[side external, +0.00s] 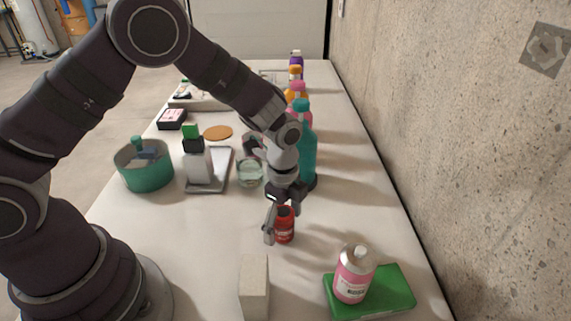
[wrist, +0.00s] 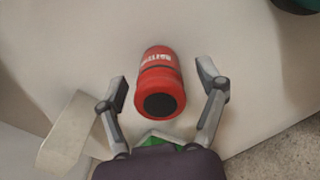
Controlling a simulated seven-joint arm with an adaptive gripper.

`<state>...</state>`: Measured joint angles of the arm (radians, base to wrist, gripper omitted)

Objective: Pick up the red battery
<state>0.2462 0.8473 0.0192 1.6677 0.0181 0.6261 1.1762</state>
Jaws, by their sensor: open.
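The red battery (side external: 284,226) is a short red cylinder standing on the white table in the side external view. In the wrist view the battery (wrist: 158,80) shows a dark round end and pale lettering. My gripper (side external: 281,215) is at the battery, pointing down from above. In the wrist view my gripper (wrist: 162,84) is open, with one finger on each side of the battery and visible gaps between. In the side view the near finger partly covers the battery's left side.
A pale block (side external: 254,287) stands in front of the battery. A pink bottle (side external: 354,274) stands on a green box (side external: 397,291) at front right. A teal bottle (side external: 306,150) and other bottles stand behind. A teal bowl (side external: 145,174) is at left.

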